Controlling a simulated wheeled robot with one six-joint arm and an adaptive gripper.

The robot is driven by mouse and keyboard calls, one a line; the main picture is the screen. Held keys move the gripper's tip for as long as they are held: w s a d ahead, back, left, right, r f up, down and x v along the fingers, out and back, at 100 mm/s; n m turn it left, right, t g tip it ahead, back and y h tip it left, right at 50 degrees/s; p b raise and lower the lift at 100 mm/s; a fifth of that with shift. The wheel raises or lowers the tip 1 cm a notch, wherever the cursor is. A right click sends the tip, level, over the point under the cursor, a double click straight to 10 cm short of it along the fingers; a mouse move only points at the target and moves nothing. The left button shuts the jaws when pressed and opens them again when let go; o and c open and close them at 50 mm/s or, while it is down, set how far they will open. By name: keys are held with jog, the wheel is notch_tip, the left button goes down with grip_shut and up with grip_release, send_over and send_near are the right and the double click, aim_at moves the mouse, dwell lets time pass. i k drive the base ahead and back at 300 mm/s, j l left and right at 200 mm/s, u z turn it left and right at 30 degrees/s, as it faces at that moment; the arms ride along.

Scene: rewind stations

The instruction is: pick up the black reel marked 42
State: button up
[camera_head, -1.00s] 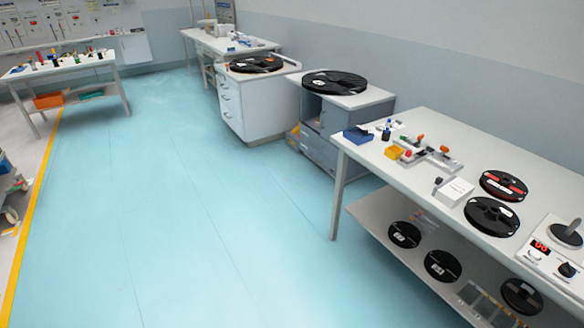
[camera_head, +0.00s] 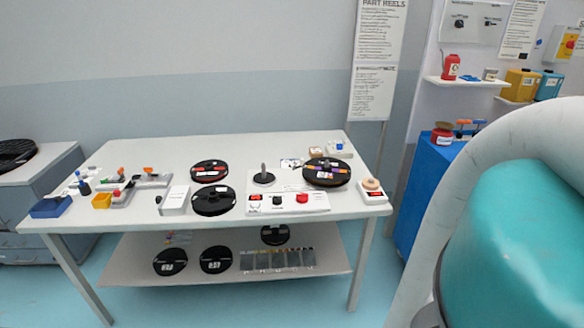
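Several black reels are in view, and none has a number I can read for certain. On the lower shelf, a left reel (camera_head: 170,258) and a middle reel (camera_head: 215,255) each carry a small white mark too small to read surely. A third shelf reel (camera_head: 275,234) sits further back, partly under the tabletop. On the tabletop are a plain black reel (camera_head: 213,201), a black reel with a red band (camera_head: 209,171) behind it, and a black reel with coloured patches (camera_head: 327,172) at the right. My arm fills the right side; my gripper is not in view.
The white workbench (camera_head: 110,155) stands against the wall. A rewind unit (camera_head: 290,202) with knobs and a red display occupies its right half. A blue bin (camera_head: 50,207) and small tools are at its left. Clear bins (camera_head: 278,260) sit on the lower shelf (camera_head: 325,255). A blue cabinet (camera_head: 412,205) stands to the right.

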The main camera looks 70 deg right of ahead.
aim_at(337, 176)
jog(key=z, duration=1.9)
